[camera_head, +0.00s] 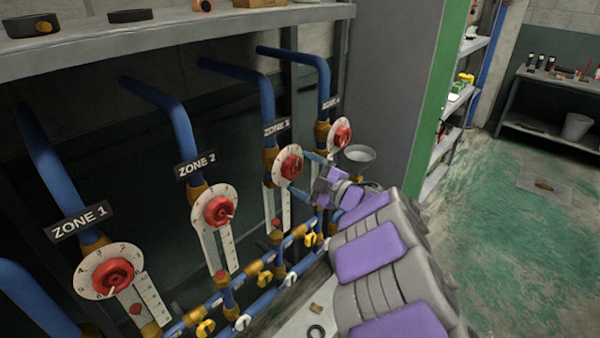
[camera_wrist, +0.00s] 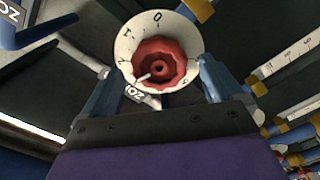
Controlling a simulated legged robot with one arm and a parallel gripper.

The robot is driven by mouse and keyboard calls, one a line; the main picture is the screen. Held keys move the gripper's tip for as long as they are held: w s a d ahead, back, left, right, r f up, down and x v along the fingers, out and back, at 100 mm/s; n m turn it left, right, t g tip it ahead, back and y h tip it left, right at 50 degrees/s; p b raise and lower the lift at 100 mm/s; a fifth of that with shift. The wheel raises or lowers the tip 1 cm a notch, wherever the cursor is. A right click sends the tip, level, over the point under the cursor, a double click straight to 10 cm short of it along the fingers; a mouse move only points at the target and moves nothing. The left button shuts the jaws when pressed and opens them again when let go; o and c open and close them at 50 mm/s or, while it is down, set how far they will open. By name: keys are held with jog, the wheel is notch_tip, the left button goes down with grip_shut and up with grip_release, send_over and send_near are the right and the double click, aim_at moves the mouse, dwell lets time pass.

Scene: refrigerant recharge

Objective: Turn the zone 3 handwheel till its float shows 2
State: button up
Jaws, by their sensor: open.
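The zone 3 handwheel (camera_head: 291,167) is a red knob on a white numbered dial, under the ZONE 3 sign (camera_head: 276,128). In the wrist view a red handwheel (camera_wrist: 158,68) with a white pointer faces me, between my two blue fingers. My gripper (camera_head: 306,175) is open, with a finger on either side of the zone 3 dial; I cannot tell whether they touch the wheel. Below the dial is a white scale (camera_head: 286,208) with a red float (camera_head: 277,222) low on it. Its marks are too small to read.
The zone 2 dial (camera_head: 215,208) and zone 1 dial (camera_head: 108,272) stand to the left, and another dial (camera_head: 340,134) is close behind on the right. Blue pipes and yellow valves (camera_head: 242,322) run below. A grey funnel (camera_head: 358,154) is near my wrist. The green floor at right is open.

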jog(key=shift+p+v, duration=0.45)
jog(key=shift+v, duration=2.35)
